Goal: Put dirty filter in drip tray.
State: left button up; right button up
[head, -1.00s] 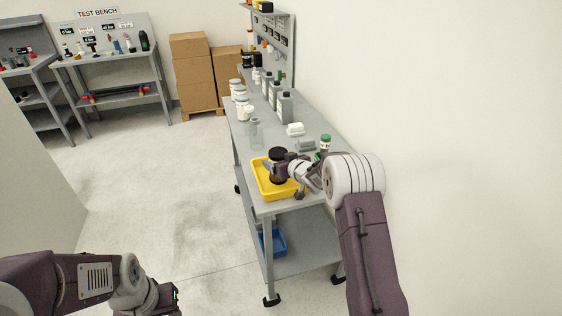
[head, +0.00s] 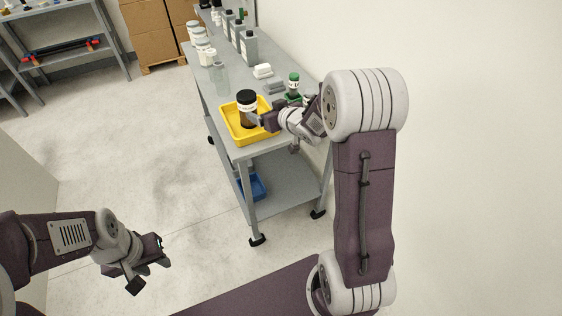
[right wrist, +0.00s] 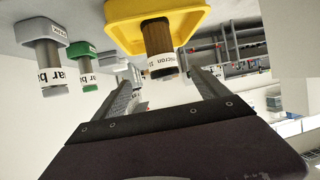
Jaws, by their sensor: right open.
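The dirty filter (head: 247,106), a brown cylinder with a black top and white label, stands upright in the yellow drip tray (head: 271,132) on the grey bench. My right gripper (head: 261,120) is open, just to the right of the filter. In the right wrist view, which looks upside down, the filter (right wrist: 159,40) is ahead between the open fingers (right wrist: 165,90) and apart from them, with the yellow tray (right wrist: 190,12) at its base. My left gripper (head: 151,274) looks open and empty over the floor at lower left.
White jars (head: 204,45) and grey bottles (head: 249,47) line the bench further back. A blue bin (head: 252,186) is on the lower shelf. The floor left of the bench is clear.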

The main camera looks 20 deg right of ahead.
jog(key=s+a+f+g, duration=0.1)
jog(key=s+f+g, duration=0.2)
jog(key=s, duration=0.6)
jog(key=s+a+f+m+g+h, duration=0.1)
jog(key=s+f+g, duration=0.3)
jog(key=s, duration=0.6)
jog(key=s+a+f+m+g+h, duration=0.1)
jog(key=s+a+f+g, duration=0.2)
jog(key=s, duration=0.7)
jog(key=shift+s+a+f+g, duration=0.15)
jog(key=shift+s+f+g, duration=0.15)
jog(key=shift+g, duration=0.6)
